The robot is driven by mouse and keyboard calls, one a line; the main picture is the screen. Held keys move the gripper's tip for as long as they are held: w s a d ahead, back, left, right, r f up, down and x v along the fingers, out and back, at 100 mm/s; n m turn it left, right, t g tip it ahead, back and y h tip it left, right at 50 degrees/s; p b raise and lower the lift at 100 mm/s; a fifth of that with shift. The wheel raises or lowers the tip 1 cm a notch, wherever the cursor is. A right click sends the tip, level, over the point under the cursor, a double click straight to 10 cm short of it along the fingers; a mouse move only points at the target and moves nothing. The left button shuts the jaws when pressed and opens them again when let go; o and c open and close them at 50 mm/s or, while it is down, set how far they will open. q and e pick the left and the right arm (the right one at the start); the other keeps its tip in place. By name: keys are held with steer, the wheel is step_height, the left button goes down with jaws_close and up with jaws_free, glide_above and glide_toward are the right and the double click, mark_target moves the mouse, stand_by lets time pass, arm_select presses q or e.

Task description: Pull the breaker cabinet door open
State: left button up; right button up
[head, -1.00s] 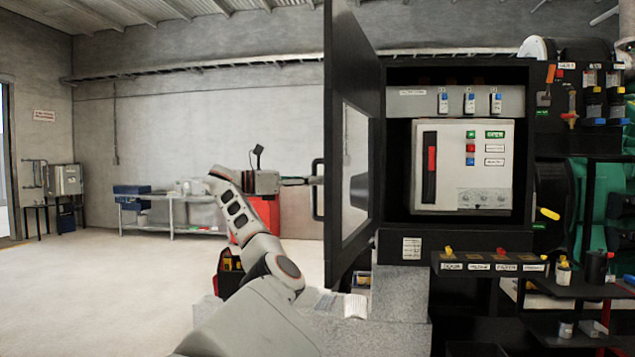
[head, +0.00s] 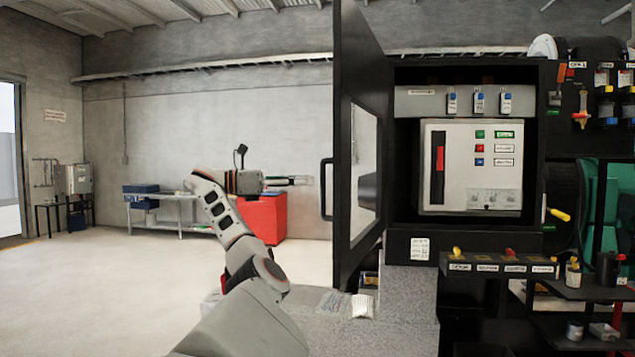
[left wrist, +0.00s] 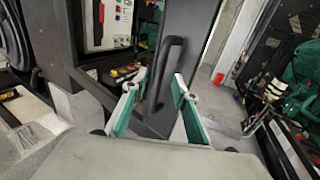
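The black breaker cabinet door (head: 352,80) stands wide open, swung out to the left of the cabinet (head: 470,75). It has a window and a black bar handle (head: 326,190) on its outer face. My left gripper (head: 304,181) is just left of the handle, with a small gap between fingertips and handle. In the left wrist view my left gripper (left wrist: 158,84) has its two green-padded fingers spread, and the handle (left wrist: 168,65) shows between and beyond the tips, not clamped. The open cabinet shows a pale breaker panel (head: 470,168). My right gripper is not in view.
A shelf of labelled knobs and small containers (head: 500,268) stands right of the cabinet's base. A grey block (head: 410,300) lies below the door. A red cabinet (head: 262,218) and workbench (head: 165,200) stand behind my left arm. Floor at the left is clear.

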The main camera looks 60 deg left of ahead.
arm_select(q)
steer(key=v, duration=0.5)
steer(key=shift+s+a, duration=0.1)
steer(key=shift+s, duration=0.3)
steer(key=shift+w, duration=0.1)
steer(key=x, duration=1.2)
